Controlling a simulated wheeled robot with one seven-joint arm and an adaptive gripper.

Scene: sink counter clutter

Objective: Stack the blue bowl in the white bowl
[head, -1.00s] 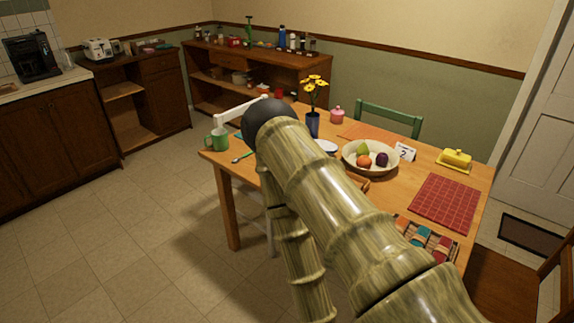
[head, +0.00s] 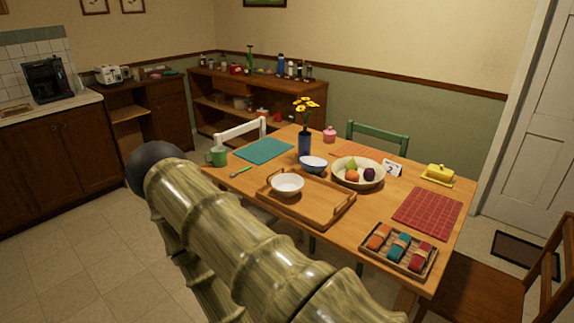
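The white bowl (head: 287,187) stands upright and looks empty on the left part of a wooden tray on the table. The blue bowl (head: 313,167), blue outside and pale inside, stands upright on the table just behind the tray, between the vase and the fruit bowl. The two bowls are apart. My arm crosses the lower left of the head view, in front of the table. My gripper does not show, so what it holds is not visible.
The tray (head: 325,213) lies mid-table. Nearby are a flower vase (head: 304,145), a fruit bowl (head: 374,181), a green mug (head: 216,157), a teal placemat (head: 264,150), a red placemat (head: 428,212) and a box of rolled cloths (head: 399,251). Chairs border the table.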

